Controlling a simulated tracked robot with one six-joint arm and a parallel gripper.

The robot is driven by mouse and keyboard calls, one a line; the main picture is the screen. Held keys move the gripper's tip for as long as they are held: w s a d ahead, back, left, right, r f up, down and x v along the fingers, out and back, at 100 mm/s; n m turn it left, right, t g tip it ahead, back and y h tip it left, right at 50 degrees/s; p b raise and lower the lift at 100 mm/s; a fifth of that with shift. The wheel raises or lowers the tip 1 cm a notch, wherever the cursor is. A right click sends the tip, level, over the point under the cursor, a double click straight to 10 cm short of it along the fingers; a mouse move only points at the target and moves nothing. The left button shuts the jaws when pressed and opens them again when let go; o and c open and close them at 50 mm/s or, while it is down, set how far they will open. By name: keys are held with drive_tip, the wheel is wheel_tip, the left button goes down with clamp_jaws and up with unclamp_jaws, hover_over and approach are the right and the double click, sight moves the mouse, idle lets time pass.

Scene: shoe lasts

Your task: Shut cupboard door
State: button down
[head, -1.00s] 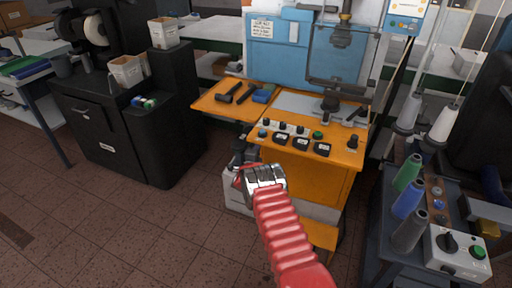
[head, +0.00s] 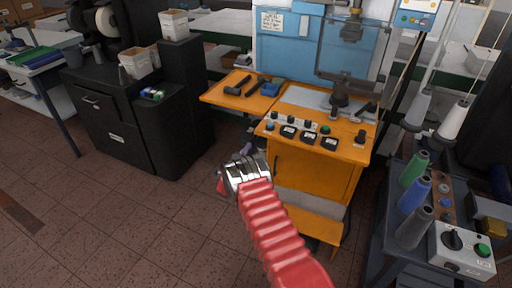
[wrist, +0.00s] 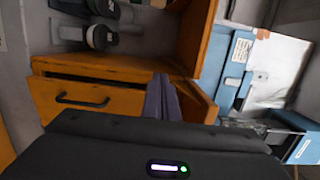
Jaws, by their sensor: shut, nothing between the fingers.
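In the wrist view, my gripper (wrist: 163,98) is shut and empty, its narrow dark fingers pointing into the scene. Left of the fingers is an orange panel (wrist: 108,98) with a black bar handle (wrist: 82,100), apparently the cupboard door. An orange edge (wrist: 203,102) lies close right of the fingertips; I cannot tell if they touch. In the head view, my red arm reaches to the left of the orange machine cabinet (head: 312,178). The wrist hides most of my gripper there. No open door is clearly visible in the head view.
A black cabinet (head: 110,137) stands to the left, and a dark spool stand (head: 385,235) with thread cones stands to the right. Tools lie on the orange side shelf (head: 215,97). The tiled floor (head: 130,225) at the left front is clear.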

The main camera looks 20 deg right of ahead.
drive_tip(key=shift+s+a, duration=0.15)
drive_tip(key=shift+a, duration=0.6)
drive_tip(key=shift+r, duration=0.1)
